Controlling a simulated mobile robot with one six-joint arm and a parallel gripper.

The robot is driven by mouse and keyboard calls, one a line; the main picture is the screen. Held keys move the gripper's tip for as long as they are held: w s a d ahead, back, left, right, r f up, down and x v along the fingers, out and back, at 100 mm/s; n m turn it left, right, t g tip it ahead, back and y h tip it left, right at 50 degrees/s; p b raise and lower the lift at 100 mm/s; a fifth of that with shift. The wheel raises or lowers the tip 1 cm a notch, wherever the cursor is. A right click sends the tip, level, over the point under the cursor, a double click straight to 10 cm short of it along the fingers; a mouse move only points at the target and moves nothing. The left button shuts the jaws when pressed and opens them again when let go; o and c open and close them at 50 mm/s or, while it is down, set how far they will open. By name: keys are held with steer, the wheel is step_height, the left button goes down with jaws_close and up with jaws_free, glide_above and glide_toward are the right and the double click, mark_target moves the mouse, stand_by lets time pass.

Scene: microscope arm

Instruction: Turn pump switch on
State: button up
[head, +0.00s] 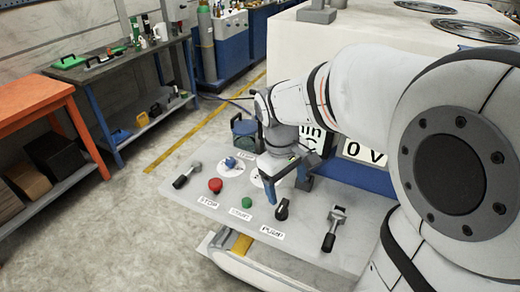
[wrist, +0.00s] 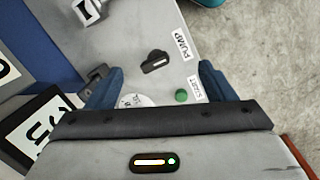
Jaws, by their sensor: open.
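The pump switch (head: 282,210) is a black rotary knob on the grey panel, behind the PUMP label (head: 272,233) in the head view. In the wrist view the knob (wrist: 155,62) lies beyond the fingertips, roughly between their lines, with its bar pointing towards the label (wrist: 182,43). My gripper (head: 287,190) is open with blue fingers above the panel, close to the knob. Its fingers also show in the wrist view (wrist: 159,75), apart from the knob with nothing between them.
The green START button (head: 247,203) and red STOP button (head: 215,185) sit left of the pump switch. Levers stand at the panel's left (head: 187,174) and right (head: 334,228).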

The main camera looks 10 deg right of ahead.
mark_target(281, 205)
steer(key=w+a+f+n+g+h, duration=0.2)
steer(key=w+f+n, duration=0.3)
steer(key=w+f, duration=0.15)
steer(key=x, duration=0.7)
steer(key=shift+f, duration=0.4)
steer(key=shift+c, duration=0.4)
steer(key=c, duration=0.9)
